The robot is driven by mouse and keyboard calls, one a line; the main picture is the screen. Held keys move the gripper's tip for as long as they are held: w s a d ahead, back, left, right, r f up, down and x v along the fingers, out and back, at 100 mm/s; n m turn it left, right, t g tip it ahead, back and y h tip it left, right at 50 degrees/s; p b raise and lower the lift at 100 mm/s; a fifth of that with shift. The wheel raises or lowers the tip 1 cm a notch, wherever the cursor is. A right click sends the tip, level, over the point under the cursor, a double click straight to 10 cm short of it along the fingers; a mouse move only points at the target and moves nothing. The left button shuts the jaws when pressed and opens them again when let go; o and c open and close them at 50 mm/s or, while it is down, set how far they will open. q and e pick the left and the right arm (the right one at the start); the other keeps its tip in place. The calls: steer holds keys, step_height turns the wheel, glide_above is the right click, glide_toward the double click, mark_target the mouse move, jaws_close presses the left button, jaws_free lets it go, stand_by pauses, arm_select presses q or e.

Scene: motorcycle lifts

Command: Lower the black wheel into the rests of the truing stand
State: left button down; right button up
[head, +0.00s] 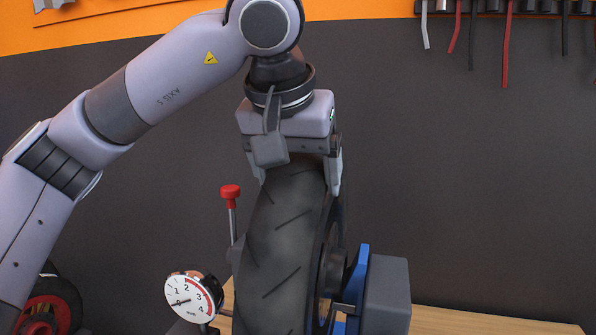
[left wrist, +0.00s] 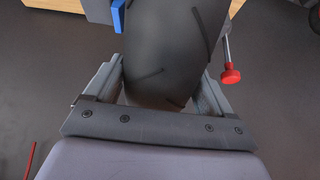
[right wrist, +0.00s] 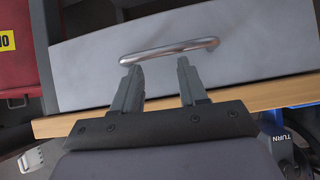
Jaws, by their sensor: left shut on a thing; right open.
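The black wheel (head: 283,245) stands upright in the head view, its grooved tyre facing me and its rim and hub showing at the right side. My left gripper (head: 300,180) is shut on the top of the tyre from above, one finger on each side. In the left wrist view the tyre (left wrist: 170,50) sits between both fingers. The truing stand shows as a blue upright (head: 357,280) close beside the hub on the right. Whether the axle touches the rests I cannot tell. My right gripper (right wrist: 160,80) is open and empty in front of a drawer handle.
A dial gauge (head: 193,297) and a red-knobbed lever (head: 231,195) stand left of the wheel. A grey block (head: 386,295) is right of the blue upright. The wooden bench top (head: 480,322) is clear at the right. The metal drawer handle (right wrist: 170,50) lies near my right fingertips.

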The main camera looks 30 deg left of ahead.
arm_select(q)
steer(key=shift+r, duration=0.15)
stand_by(0.7)
jaws_free()
steer(key=shift+s, duration=0.1)
steer(key=shift+s+f, duration=0.1)
steer(key=shift+f, duration=0.45)
steer(key=v, duration=0.3)
steer(key=p+v, duration=0.1)
steer(key=v, duration=0.3)
steer(key=shift+w+r, duration=0.1)
steer(key=shift+w, duration=0.15)
steer(key=shift+s+d+r, duration=0.1)
steer(key=shift+s+r, duration=0.2)
steer(key=shift+r, duration=0.15)
